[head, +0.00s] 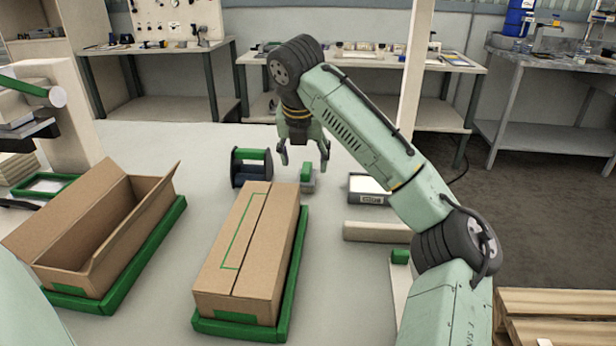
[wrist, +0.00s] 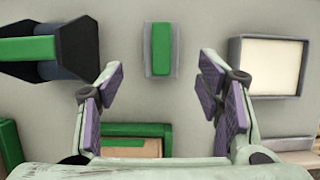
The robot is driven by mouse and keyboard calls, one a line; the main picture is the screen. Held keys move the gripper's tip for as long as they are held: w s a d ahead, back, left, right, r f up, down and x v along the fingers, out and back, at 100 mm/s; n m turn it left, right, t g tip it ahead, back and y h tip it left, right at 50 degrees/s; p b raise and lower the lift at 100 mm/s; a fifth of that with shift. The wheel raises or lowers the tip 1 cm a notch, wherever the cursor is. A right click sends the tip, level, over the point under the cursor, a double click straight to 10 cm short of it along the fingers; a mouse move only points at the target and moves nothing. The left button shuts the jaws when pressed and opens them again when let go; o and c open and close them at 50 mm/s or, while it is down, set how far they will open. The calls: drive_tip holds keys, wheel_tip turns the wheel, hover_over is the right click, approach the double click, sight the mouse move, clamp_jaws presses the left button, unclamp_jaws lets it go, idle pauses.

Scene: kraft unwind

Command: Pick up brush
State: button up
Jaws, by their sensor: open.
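The brush is most likely the small grey block with a green top (head: 307,174) on the table, behind the closed cardboard box. In the wrist view the brush (wrist: 160,50) lies upright in the picture, ahead of the fingertips and centred between them. My gripper (head: 305,160) is above the table close to the brush, pointing down. In the wrist view my gripper (wrist: 160,85) has its purple-padded fingers wide apart with nothing between them. The brush is apart from both fingers.
A black holder with a green bar (head: 251,167) stands left of the brush. A grey tray with pale contents (head: 368,189) is at right. A closed cardboard box (head: 250,250) and an open box (head: 95,235) sit in front. A pale roll (head: 377,232) lies near my arm.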

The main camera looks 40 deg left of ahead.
sight(306, 168)
drive_tip(key=x, duration=0.2)
drive_tip(key=p+x, duration=0.1)
drive_tip(key=x, duration=0.1)
drive_tip(key=shift+w+a+f, duration=0.2)
drive_tip(key=shift+w+a, duration=0.1)
drive_tip(key=shift+w, duration=0.25)
drive_tip(key=shift+w+a+f, duration=0.1)
drive_tip(key=shift+w+f, duration=0.1)
drive_tip(key=shift+f, duration=0.3)
drive_tip(key=shift+c, duration=0.6)
drive_tip(key=c, duration=1.2)
drive_tip(key=shift+o, duration=0.2)
